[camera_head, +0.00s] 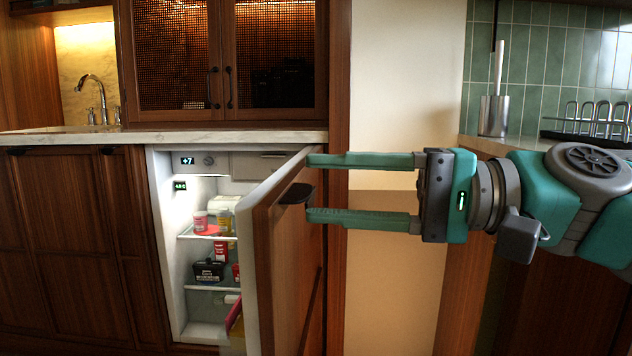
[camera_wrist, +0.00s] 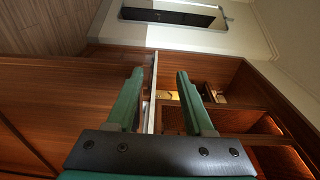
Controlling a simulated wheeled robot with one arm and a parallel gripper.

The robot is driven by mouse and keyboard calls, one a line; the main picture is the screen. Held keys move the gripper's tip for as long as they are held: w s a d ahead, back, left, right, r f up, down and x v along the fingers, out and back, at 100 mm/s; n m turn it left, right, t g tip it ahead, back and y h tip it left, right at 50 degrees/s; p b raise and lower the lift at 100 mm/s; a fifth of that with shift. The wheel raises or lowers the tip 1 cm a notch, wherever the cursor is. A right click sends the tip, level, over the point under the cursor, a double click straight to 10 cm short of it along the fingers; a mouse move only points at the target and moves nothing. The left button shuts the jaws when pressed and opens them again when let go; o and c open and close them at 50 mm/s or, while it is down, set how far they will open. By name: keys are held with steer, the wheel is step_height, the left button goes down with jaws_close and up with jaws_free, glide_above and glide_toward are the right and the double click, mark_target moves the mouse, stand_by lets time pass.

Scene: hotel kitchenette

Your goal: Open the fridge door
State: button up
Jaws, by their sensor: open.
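The fridge door (camera_head: 287,260) has a wood front and a pale inner side, and it stands partly open, swung out toward me. Its dark handle (camera_head: 296,194) is near the top of the wood front. My gripper (camera_head: 310,187) is open, with one finger above the handle near the door's top edge and the other just below the handle. I cannot tell whether either finger touches the door. The lit fridge interior (camera_head: 205,190) shows at the left of the door. In the wrist view, a thin pale edge lies between the spread fingers of my gripper (camera_wrist: 159,75).
Small packages and jars stand on the fridge shelves (camera_head: 207,236). A marble counter (camera_head: 160,138) runs above the fridge, with a sink tap (camera_head: 96,98) at the left. Wooden cabinets flank the fridge. A brush holder (camera_head: 494,115) and a rack (camera_head: 592,128) stand on the right counter.

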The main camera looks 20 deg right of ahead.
steer(key=s, duration=0.4)
steer(key=shift+s+d+r, duration=0.1)
steer(key=shift+s+d, duration=0.1)
steer(key=shift+s, duration=0.1)
